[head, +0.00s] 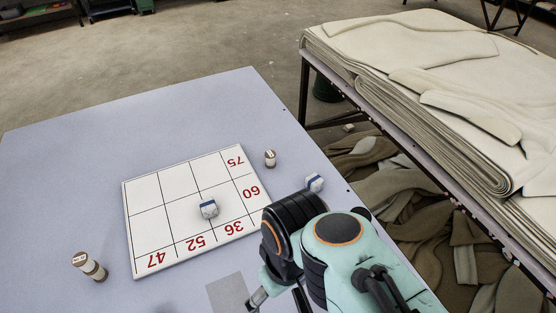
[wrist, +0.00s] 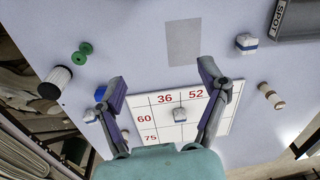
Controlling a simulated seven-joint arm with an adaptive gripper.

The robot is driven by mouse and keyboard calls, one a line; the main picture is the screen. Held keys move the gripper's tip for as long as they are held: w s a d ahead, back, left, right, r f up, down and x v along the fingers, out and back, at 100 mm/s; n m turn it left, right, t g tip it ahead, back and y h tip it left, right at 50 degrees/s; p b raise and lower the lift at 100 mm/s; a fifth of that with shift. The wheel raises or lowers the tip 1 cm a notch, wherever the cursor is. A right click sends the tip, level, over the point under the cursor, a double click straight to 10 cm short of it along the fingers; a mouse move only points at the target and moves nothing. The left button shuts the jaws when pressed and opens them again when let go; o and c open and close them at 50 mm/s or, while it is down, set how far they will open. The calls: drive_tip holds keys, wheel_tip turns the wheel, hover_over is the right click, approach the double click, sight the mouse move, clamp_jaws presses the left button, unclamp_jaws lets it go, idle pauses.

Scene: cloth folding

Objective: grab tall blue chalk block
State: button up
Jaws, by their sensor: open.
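Several white blocks with blue bands are in view, and I cannot tell which is the tall one. One block (head: 208,209) sits on the numbered white board (head: 145,215); it also shows between my finger arms in the wrist view (wrist: 179,115). A second block (head: 314,183) is near the table's right edge, left of my gripper in the wrist view (wrist: 91,115). Another block (wrist: 246,43) stands at the upper right of the wrist view, beside a dark tray. My gripper (wrist: 162,74) is open and empty above the table, its fingers spread wide.
The dark tray (wrist: 297,22) is at upper right.

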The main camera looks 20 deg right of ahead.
drive_tip(key=w+d+r+t, duration=0.1)
drive_tip(key=w+d+t, duration=0.15)
drive_tip(key=w, duration=0.65)
drive_tip(key=w+d+r+t, duration=0.1)
drive_tip(key=w+d, duration=0.3)
drive_tip(key=w, duration=0.6)
drive_tip(key=w+d+f+m+g+h, duration=0.15)
drive_tip(key=w+d+f, duration=0.35)
drive_tip(key=d+f, duration=0.5)
drive_tip(key=s+f, duration=0.1)
drive_tip(key=f, duration=0.2)
drive_tip(key=s+d+f+m+g, duration=0.1)
drive_tip(key=f, duration=0.2)
drive_tip(key=s+f+m+g, duration=0.1)
drive_tip(key=f, duration=0.2)
drive_tip(key=shift+s+d+f+y, duration=0.1)
drive_tip(key=shift+s+d+y, duration=0.25)
drive_tip(key=shift+d, duration=0.05)
wheel_tip(320, 180, down, 5)
drive_tip(key=shift+r, duration=0.1)
drive_tip(key=shift+f, duration=0.55)
drive_tip(key=c, duration=1.2)
